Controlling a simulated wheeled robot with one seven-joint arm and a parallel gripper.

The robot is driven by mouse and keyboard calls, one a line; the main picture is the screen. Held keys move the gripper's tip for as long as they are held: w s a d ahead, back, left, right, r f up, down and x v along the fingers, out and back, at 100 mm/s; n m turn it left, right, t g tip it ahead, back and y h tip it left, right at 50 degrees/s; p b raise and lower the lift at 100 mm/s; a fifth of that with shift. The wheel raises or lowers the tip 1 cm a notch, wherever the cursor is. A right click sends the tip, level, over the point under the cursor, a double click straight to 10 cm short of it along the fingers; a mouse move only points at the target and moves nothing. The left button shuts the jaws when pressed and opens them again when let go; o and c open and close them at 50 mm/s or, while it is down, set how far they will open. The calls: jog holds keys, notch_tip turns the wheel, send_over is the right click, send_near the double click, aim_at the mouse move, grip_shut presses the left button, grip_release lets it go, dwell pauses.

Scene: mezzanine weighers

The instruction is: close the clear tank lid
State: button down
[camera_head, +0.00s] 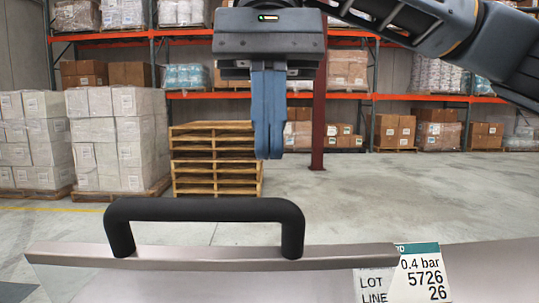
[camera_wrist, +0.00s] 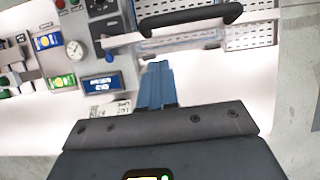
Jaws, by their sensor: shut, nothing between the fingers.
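The clear tank lid shows in the head view as a grey edge bar (camera_head: 340,256) across the bottom, with a black arched handle (camera_head: 205,209) on it. The lid's clear panel is hard to make out, and I cannot tell its exact angle. My gripper (camera_head: 268,156) points down above the right part of the handle in the picture, with its blue fingers together and empty. In the wrist view the fingertips (camera_wrist: 158,64) show below the black handle (camera_wrist: 190,18) in the picture, apart from it. The pale bar (camera_wrist: 125,40) runs beside that handle.
A white label (camera_head: 420,275) sits at the bar's right end. The wrist view shows a round gauge (camera_wrist: 74,50), a blue display (camera_wrist: 101,83) and perforated panels (camera_wrist: 250,37). Stacked pallets (camera_head: 215,160), wrapped boxes (camera_head: 115,140) and orange racks stand far behind, across open floor.

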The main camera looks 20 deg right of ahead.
jog(key=shift+s+a+f, duration=0.25)
jog(key=shift+s, duration=0.35)
jog(key=shift+s+a+f, duration=0.2)
jog(key=shift+s+f, duration=0.1)
jog(key=shift+s, duration=0.3)
jog(key=shift+s+a+f, duration=0.25)
jog(key=shift+s, duration=0.35)
